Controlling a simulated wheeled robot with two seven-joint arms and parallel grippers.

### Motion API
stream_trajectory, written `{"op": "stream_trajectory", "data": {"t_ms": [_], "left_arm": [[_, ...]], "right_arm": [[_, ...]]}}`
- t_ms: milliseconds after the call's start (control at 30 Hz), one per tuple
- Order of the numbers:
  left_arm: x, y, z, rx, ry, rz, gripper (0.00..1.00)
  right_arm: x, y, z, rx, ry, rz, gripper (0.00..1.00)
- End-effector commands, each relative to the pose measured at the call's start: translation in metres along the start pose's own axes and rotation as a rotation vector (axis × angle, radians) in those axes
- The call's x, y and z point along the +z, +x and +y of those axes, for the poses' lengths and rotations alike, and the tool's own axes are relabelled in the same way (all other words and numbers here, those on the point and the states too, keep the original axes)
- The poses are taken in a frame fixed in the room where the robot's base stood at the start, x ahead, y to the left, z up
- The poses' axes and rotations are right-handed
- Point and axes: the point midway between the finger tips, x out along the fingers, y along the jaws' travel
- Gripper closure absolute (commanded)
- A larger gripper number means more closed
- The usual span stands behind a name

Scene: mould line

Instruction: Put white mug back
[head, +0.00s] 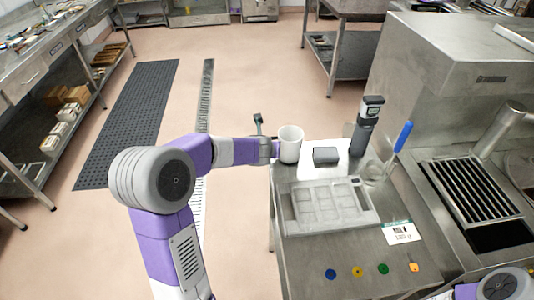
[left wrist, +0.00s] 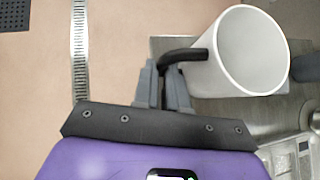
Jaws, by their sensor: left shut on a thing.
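The white mug (head: 290,143) is at the far left corner of the steel bench, next to a white mat (head: 311,172). It also shows in the left wrist view (left wrist: 204,77), with its open mouth towards the camera. My left gripper (head: 272,149) comes in from the left and is shut on the mug's black handle (left wrist: 183,55). Its grey fingers also show in the left wrist view (left wrist: 163,80). I cannot tell whether the mug's base touches the bench. My right gripper is out of view.
A dark grey block (head: 326,156) lies on the mat. Behind it stands a tall dark grey device (head: 366,125). A clear jug (head: 376,172) holds a blue-handled tool (head: 403,136). A clear mould tray (head: 326,205) lies in front, with a label card (head: 401,233) and several coloured buttons nearer.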

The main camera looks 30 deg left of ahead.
Motion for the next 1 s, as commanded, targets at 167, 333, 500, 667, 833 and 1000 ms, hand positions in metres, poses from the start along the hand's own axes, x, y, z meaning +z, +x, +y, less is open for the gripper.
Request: {"op": "stream_trajectory", "data": {"t_ms": [167,333,500,667,833,1000], "left_arm": [[-0.001,0.002,-0.001,-0.002,0.001,-0.004,1.0],[-0.002,0.003,-0.001,-0.002,0.0,-0.004,1.0],[-0.004,0.004,0.0,0.0,0.001,-0.001,0.71],[-0.004,0.004,0.0,0.0,0.001,-0.001,0.62],[-0.004,0.004,0.0,0.0,0.001,-0.001,0.62],[-0.001,-0.009,0.0,-0.001,0.0,-0.002,0.62]], "right_arm": [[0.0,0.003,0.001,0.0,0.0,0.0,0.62],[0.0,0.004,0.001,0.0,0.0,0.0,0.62],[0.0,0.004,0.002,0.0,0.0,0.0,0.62],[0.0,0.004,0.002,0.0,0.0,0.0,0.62],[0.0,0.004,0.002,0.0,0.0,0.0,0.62],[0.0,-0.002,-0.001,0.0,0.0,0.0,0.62]]}}
